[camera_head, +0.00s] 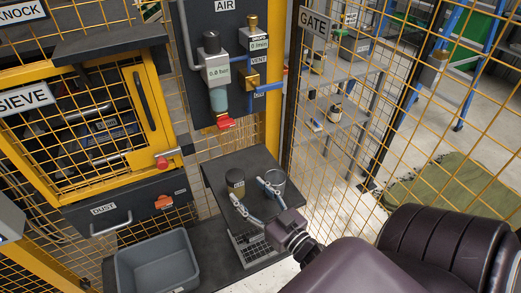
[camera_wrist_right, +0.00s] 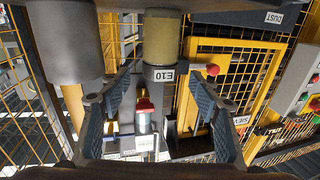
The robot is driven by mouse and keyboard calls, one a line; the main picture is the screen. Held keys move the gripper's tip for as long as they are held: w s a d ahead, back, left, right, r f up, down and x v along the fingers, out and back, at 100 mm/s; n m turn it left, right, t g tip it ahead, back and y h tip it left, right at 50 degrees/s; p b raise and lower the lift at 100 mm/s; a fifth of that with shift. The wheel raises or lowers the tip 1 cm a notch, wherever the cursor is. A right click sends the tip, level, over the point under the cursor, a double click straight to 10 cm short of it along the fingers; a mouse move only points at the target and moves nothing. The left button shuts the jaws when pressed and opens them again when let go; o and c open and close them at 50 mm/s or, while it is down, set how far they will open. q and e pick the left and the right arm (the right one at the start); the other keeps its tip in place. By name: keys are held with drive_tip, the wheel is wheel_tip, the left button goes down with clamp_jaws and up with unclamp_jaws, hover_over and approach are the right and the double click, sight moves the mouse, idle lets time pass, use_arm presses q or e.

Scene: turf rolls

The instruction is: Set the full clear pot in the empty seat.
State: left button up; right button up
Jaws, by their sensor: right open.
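A dark-topped pot (camera_head: 236,180) with a small label stands on the dark shelf (camera_head: 222,167). In the right wrist view, a tan pot labelled E10 (camera_wrist_right: 162,40) appears upside down beyond the jaws. A clear, greyish pot (camera_head: 279,178) stands to its right on the shelf; I cannot tell how full it is. My right gripper (camera_head: 252,192) is open and empty at the front of the shelf. One finger is near the dark-topped pot, the other overlaps the clear pot. In its own view the open fingers (camera_wrist_right: 163,85) frame the E10 pot. I cannot identify the empty seat.
An air unit (camera_head: 214,68) with a red part (camera_head: 227,122) hangs above the shelf. A yellow sieve cabinet (camera_head: 158,100) and dust drawer (camera_head: 130,205) stand left. A grey bin (camera_head: 155,262) sits lower left. Yellow mesh (camera_head: 330,140) bounds the right side.

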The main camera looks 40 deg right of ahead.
drive_tip(key=shift+o, duration=0.4)
drive_tip(key=s, duration=0.4)
drive_tip(key=shift+s+b, duration=0.35)
drive_tip(key=shift+s, duration=0.05)
drive_tip(key=shift+a+r, duration=0.25)
drive_tip(key=w+a+r+n+y, duration=0.4)
drive_tip(key=a+r+y, duration=0.3)
drive_tip(key=a, duration=0.1)
drive_tip(key=w+a+r+n+y, duration=0.3)
drive_tip(key=a+r+n+y, duration=0.1)
drive_tip(key=a+r+y, duration=0.3)
drive_tip(key=a+r+n+g+y+p, duration=0.1)
drive_tip(key=a+r+n+g+y, duration=0.2)
drive_tip(key=a+n+g+y, duration=0.45)
drive_tip(key=g+h+p, duration=0.2)
drive_tip(key=g+h, duration=0.9)
drive_tip(key=h, duration=1)
approach(235, 175)
drive_tip(key=shift+t, duration=0.25)
wheel_tip(235, 175, down, 11)
drive_tip(key=p, duration=0.3)
drive_tip(key=shift+s+f, duration=0.15)
use_arm(q)
drive_tip(key=r, duration=0.1)
drive_tip(key=a+r, duration=0.1)
drive_tip(key=r, duration=0.3)
drive_tip(key=shift+w+a, duration=0.1)
drive_tip(key=shift+a, duration=0.25)
